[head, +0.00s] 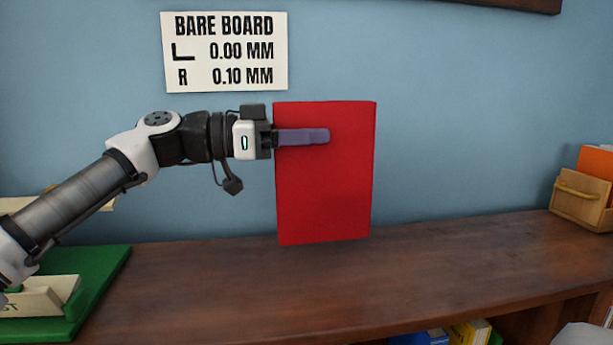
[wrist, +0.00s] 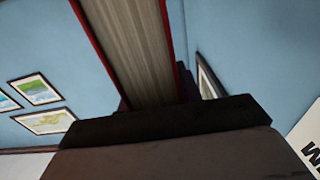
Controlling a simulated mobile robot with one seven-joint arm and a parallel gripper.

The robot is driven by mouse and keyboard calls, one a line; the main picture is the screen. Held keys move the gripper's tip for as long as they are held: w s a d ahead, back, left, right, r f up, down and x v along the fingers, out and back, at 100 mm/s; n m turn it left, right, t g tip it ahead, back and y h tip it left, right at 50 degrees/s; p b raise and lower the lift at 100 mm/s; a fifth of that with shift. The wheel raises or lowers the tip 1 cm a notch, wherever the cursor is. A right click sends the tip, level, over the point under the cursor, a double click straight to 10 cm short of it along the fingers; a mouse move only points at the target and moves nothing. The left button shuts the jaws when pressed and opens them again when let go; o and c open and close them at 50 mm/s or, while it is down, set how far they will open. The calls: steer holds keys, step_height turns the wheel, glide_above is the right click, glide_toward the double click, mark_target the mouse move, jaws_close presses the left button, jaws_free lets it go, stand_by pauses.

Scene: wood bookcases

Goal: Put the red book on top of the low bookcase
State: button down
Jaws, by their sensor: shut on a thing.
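The red book (head: 325,195) is upright, its cover facing the head view, over the brown wooden top of the low bookcase (head: 230,290). My gripper (head: 312,136) is shut on the red book near its upper left, with one purple finger across the front cover. The other finger is hidden behind the book. In the wrist view the book (wrist: 140,50) shows its page edges between red covers. The book's lower edge is close to the bookcase top; I cannot tell whether it touches.
A green tray (head: 105,275) with pale pieces lies at the left end of the top. A wooden box (head: 580,197) with orange contents stands at the far right. Blue (head: 420,338) and yellow (head: 468,334) items show below the front edge. The middle top is clear.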

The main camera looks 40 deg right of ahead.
mark_target(303, 177)
steer(key=shift+f+p, duration=0.35)
steer(key=shift+f, duration=3.2)
steer(key=c, duration=1)
jaws_free()
steer(key=shift+o, duration=0.2)
steer(key=shift+r, duration=0.1)
steer(key=shift+w+a, duration=0.15)
steer(key=shift+a, duration=0.05)
steer(key=b+v, duration=0.2)
steer(key=v, duration=0.9)
steer(key=shift+a, duration=0.25)
steer(key=shift+w, duration=0.15)
